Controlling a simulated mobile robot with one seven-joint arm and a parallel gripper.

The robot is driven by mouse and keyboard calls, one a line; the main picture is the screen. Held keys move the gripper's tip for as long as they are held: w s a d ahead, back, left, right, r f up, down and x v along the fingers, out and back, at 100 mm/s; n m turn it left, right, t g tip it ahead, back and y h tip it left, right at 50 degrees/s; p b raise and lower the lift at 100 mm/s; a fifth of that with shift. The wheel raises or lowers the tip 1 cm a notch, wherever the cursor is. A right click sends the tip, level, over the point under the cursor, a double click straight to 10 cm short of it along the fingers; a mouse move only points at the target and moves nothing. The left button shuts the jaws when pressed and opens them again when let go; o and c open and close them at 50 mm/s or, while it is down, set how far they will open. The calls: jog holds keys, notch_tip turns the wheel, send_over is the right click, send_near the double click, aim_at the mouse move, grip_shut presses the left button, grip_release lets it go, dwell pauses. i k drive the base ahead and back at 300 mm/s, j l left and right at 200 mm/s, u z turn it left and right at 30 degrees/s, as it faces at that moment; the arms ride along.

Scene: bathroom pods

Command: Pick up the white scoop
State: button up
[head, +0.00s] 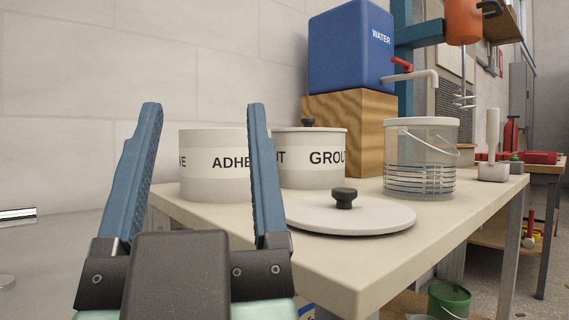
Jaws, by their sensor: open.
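A white scoop (493,171) stands near the far right end of the beige table, with its pale handle pointing straight up. It is beyond the clear bucket and fully in view. My gripper (204,108) is open and empty at the left, its two blue fingers pointing up and spread apart. In the picture it overlaps the adhesive tub, and the scoop is well to its right and farther away.
On the table (400,262) are an adhesive tub (200,189), a grout tub (330,172), a loose lid (385,216) with a black knob, and a clear bucket (420,165). A blue water tank (350,50) sits on a wooden block (352,122). A mixer (464,20) hangs above.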

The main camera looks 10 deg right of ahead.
aim_at(490, 171)
jog(key=z, duration=1.3)
